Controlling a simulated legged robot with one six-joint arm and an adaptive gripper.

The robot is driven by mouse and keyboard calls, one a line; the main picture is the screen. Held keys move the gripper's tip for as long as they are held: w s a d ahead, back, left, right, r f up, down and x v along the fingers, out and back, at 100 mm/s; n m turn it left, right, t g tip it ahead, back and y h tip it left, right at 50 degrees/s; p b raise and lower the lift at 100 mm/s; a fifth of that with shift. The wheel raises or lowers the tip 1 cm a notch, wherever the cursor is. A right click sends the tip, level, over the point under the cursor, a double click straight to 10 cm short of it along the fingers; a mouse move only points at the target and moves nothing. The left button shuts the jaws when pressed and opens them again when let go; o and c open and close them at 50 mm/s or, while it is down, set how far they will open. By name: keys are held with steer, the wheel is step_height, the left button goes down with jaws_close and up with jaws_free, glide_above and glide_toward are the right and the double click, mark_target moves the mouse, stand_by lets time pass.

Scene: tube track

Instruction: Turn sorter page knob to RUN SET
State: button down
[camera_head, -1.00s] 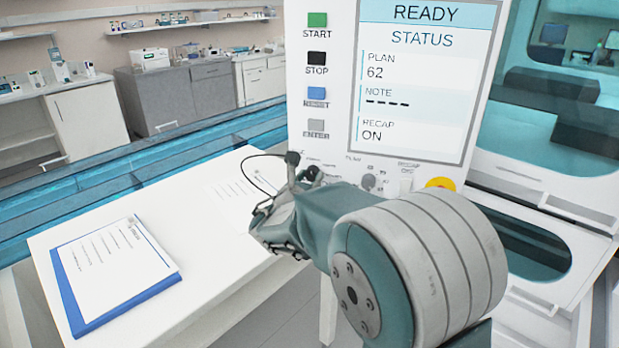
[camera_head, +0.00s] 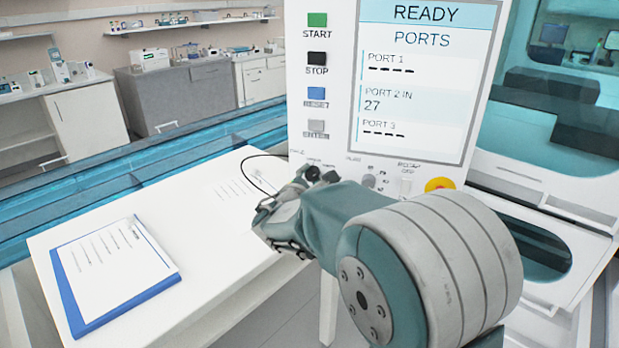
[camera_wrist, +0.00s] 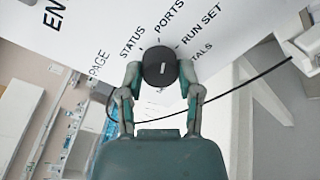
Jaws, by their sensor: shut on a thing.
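The page knob (camera_wrist: 160,67) is a round dark knob with a white pointer line, in the middle of the wrist view. Printed labels PAGE, STATUS, PORTS, RUN SET and a partly hidden one ending in TALS fan around it. The pointer line stands near upright in the picture, toward the PORTS label. My gripper (camera_wrist: 160,80) is shut on the knob, one finger on each side. In the head view my gripper (camera_head: 308,178) is at the lower left of the sorter panel (camera_head: 345,155), and my arm hides the knob there. The screen (camera_head: 412,85) reads READY, PORTS, PORT 2 IN 27.
START (camera_head: 317,20), STOP (camera_head: 317,58) and two more buttons line the panel's left side. A white table (camera_head: 200,215) holds a blue clipboard (camera_head: 115,270). A thin black cable crosses below the knob.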

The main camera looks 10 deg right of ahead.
steer(key=m, duration=0.4)
steer(key=shift+f+y, duration=0.15)
steer(key=shift+y, duration=0.15)
steer(key=shift+m, duration=1.6)
steer(key=shift+s+d+f, duration=0.1)
steer(key=shift+c, duration=1.3)
jaws_free()
